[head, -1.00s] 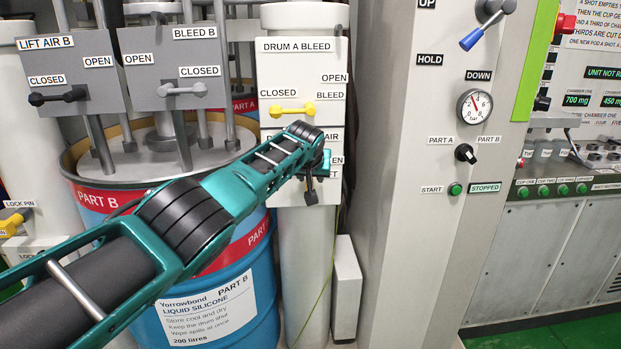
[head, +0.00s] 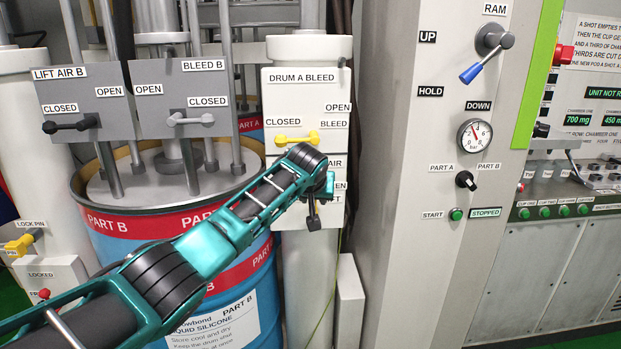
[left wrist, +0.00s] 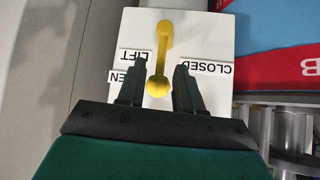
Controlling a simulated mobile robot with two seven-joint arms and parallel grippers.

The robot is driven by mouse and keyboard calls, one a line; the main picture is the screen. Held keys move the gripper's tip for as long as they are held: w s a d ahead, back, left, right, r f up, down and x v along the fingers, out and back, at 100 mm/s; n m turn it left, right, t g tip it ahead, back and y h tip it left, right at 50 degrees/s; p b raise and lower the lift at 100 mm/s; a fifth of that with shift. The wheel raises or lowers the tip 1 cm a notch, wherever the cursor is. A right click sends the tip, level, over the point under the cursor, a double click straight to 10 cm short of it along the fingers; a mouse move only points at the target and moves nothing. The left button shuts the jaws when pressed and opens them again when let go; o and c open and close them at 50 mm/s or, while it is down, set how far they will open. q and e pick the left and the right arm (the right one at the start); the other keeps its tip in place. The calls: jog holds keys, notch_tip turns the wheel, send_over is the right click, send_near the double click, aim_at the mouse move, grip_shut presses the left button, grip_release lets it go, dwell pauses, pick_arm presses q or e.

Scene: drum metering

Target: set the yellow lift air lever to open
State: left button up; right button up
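In the left wrist view the yellow lift air lever (left wrist: 161,60) stands lengthwise on a white panel (left wrist: 215,30), between the upside-down CLOSED label at right and the LIFT label at left. Its round end lies between the fingertips of my left gripper (left wrist: 158,80), with a gap on each side. That gripper is open. In the head view my left gripper (head: 313,212) is in front of the lower panel below the DRUM A BLEED plate, partly covering its labels. I cannot make out the lift air lever there. My right gripper is not in view.
Just above is the yellow DRUM A BLEED lever (head: 297,138), pointing left by CLOSED. At left are the LIFT AIR B lever (head: 70,124), the BLEED B lever (head: 190,119) and the Part B drum (head: 245,270). A grey cabinet (head: 400,240) stands close at right.

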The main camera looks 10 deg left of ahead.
pick_arm(q)
jog(key=v, duration=0.8)
jog(key=shift+r, duration=0.2)
jog(key=shift+a, duration=0.1)
jog(key=s+d+f+m+h, duration=0.15)
jog(key=s+f, duration=0.45)
jog(key=f, duration=0.6)
jog(key=s+f+m+h, duration=0.1)
jog(key=s+f+h, duration=0.1)
jog(key=s+f, duration=0.65)
jog(key=s+a+f, duration=0.2)
jog(key=s+f, duration=0.2)
jog(key=s, duration=0.3)
jog(key=s+a+f+t, duration=0.1)
jog(key=s+a+f, duration=0.1)
jog(key=s, duration=0.5)
jog(key=s+a+f, duration=0.2)
jog(key=s+f, duration=0.3)
jog(key=s, duration=0.3)
jog(key=shift+f+m+t, duration=0.3)
jog(key=shift+m+t, duration=0.1)
jog(key=shift+m, duration=0.05)
jog(key=shift+d+y, duration=0.1)
jog(key=shift+y, duration=0.15)
